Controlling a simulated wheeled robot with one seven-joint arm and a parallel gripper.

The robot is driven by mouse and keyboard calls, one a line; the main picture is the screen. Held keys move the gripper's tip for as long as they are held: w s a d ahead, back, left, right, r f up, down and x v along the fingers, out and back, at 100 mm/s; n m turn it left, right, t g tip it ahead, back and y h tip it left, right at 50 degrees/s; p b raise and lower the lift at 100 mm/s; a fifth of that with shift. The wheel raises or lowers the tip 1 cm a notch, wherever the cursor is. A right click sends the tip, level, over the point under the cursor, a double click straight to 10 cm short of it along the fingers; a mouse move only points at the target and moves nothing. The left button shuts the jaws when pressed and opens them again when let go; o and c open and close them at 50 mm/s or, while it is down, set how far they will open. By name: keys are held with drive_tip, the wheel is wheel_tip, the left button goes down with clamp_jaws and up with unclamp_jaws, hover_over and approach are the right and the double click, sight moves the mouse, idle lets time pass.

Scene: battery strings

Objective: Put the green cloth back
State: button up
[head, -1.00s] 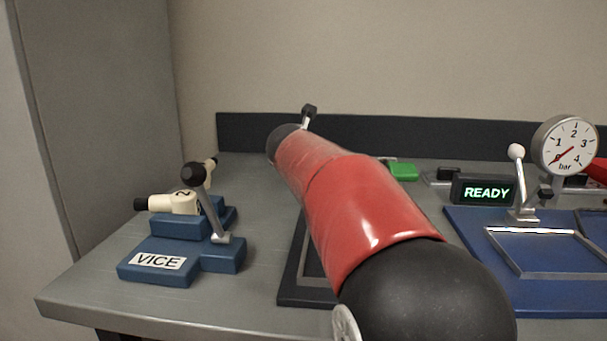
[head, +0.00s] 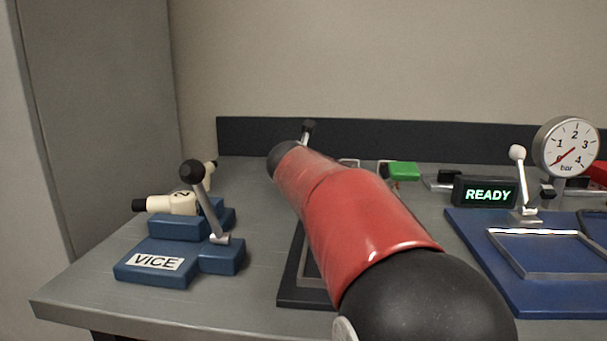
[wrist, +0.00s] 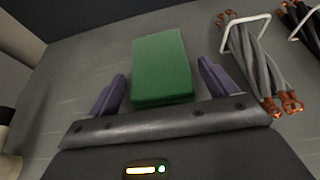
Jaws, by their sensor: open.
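The green cloth shows as a thick folded green block. It is in the wrist view (wrist: 162,66) between and beyond my finger tips, and in the head view (head: 403,172) at the back of the bench, right of my red arm. My gripper (wrist: 162,72) is open, with one purple finger on each side of the cloth. A gap shows on both sides, and the cloth's near edge is close to the palm. In the head view my gripper is mostly hidden behind my arm.
Grey cable bundles with copper ends (wrist: 258,60) lie close to the right finger. A blue vice (head: 180,255) stands at left. A READY display (head: 488,194), a pressure gauge (head: 566,148) and a blue fixture (head: 500,285) are at right. A dark frame (head: 297,292) lies under my arm.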

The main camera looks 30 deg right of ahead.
drive_tip(key=shift+r, duration=0.25)
drive_tip(key=v, duration=1.2)
drive_tip(key=shift+f, duration=0.15)
drive_tip(key=shift+a, duration=0.1)
